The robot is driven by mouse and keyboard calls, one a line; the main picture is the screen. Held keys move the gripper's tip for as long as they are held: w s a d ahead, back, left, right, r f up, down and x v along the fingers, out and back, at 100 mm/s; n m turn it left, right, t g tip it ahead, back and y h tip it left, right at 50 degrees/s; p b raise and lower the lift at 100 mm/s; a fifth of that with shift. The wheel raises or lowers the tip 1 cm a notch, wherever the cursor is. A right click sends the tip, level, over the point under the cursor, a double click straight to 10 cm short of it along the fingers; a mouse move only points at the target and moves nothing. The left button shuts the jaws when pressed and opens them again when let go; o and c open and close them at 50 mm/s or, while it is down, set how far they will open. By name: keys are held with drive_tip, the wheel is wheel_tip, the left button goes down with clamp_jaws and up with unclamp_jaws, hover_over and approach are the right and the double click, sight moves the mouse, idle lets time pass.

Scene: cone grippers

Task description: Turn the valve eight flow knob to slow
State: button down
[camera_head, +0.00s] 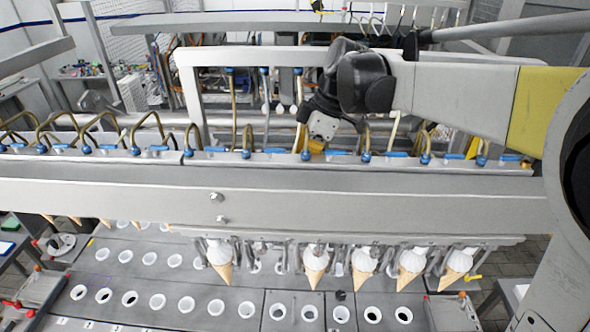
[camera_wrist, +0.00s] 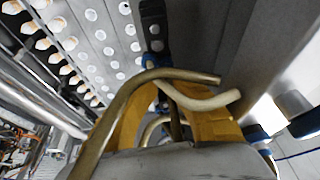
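A row of blue valve fittings with blue flat handles runs along the top of the long grey rail (camera_head: 380,183) in the head view. One blue knob (camera_head: 306,155) sits just below my gripper (camera_head: 316,146), which reaches down among the hoses. I see no number marking valve eight. In the wrist view, my gripper's orange fingers (camera_wrist: 160,88) lean together, with a brass hose and a pale hose crossing in front of them. A little blue (camera_wrist: 163,106) shows between the fingers. The hoses hide the tips, so I cannot tell whether they grip anything.
Curved brass hoses (camera_head: 249,139) rise from the valves on both sides of my gripper. A white frame (camera_head: 188,95) stands behind the rail. Several cones (camera_head: 316,262) hang below it over a tray of white-rimmed holes (camera_head: 235,294).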

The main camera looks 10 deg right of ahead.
drive_tip(key=c, duration=1.4)
unclamp_jaws()
drive_tip(key=v, duration=1.2)
drive_tip(key=shift+s+d, duration=0.1)
drive_tip(key=shift+s, duration=0.05)
